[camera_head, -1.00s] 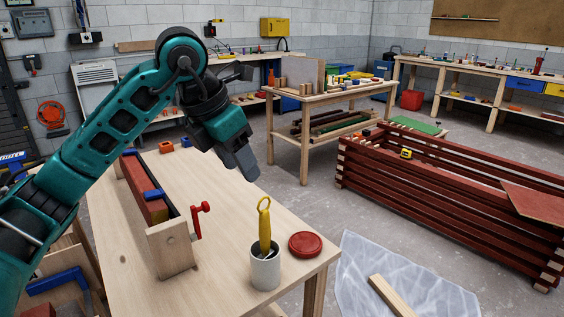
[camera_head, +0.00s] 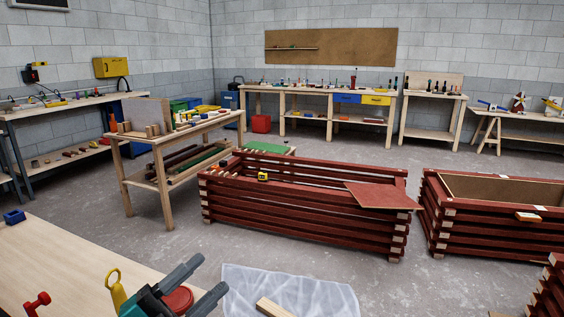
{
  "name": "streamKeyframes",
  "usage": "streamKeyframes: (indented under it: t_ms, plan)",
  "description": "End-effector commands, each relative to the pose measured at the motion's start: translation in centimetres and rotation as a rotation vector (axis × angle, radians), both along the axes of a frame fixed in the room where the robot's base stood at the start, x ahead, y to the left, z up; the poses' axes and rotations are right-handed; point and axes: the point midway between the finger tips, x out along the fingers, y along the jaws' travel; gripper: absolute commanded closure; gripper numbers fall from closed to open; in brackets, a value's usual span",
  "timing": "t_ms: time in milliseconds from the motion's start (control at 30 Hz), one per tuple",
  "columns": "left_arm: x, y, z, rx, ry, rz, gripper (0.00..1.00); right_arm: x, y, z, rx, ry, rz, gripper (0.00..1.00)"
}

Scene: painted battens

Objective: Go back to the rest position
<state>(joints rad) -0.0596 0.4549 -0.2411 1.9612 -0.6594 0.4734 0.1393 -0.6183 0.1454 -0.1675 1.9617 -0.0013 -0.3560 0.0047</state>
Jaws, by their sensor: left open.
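My left gripper (camera_head: 210,273) comes in at the bottom edge of the head view, left of the middle. Its two grey fingers stand apart with nothing between them, and they point up and to the right. It is in front of the near workbench's (camera_head: 50,262) right end and hides part of the red round lid (camera_head: 178,299). The yellow-handled tool (camera_head: 116,290) shows just left of it; the cup it stood in is out of view. My right gripper is not in view.
A clear plastic sheet (camera_head: 315,290) with a pale wood batten (camera_head: 273,307) lies on the floor. A wooden table (camera_head: 165,150) stands left. Grey floor between is clear.

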Motion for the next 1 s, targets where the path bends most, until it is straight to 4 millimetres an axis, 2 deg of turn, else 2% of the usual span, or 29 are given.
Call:
streamKeyframes:
  t_ms: [33,67,167,200,300,400,500,600,1000]
  plan:
    - [0.1,1.1,-2.8,-0.103,0.159,0.093,0.48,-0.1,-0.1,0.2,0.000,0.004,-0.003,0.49]
    - [0.2,2.0,-4.6,-0.157,0.252,0.151,0.48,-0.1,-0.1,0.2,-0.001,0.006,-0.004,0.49]
    - [-1.2,4.2,-11.7,-0.309,0.578,0.331,0.48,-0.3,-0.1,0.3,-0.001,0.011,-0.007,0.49]
    - [-2.3,4.8,-14.5,-0.353,0.697,0.391,0.48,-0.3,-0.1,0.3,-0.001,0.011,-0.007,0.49]
    - [-5.7,5.6,-20.3,-0.432,0.953,0.506,0.48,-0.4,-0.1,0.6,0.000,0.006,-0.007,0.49]
    - [-9.1,5.7,-24.3,-0.480,1.147,0.579,0.48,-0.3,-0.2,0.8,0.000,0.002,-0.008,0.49]
    - [-11.6,5.5,-26.7,-0.507,1.272,0.622,0.48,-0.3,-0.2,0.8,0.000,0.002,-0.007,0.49]
    - [-12.8,5.4,-27.8,-0.520,1.333,0.641,0.48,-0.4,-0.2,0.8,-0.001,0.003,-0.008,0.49]
    - [-13.0,5.4,-28.0,-0.522,1.342,0.643,0.48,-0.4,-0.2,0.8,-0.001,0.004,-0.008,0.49]
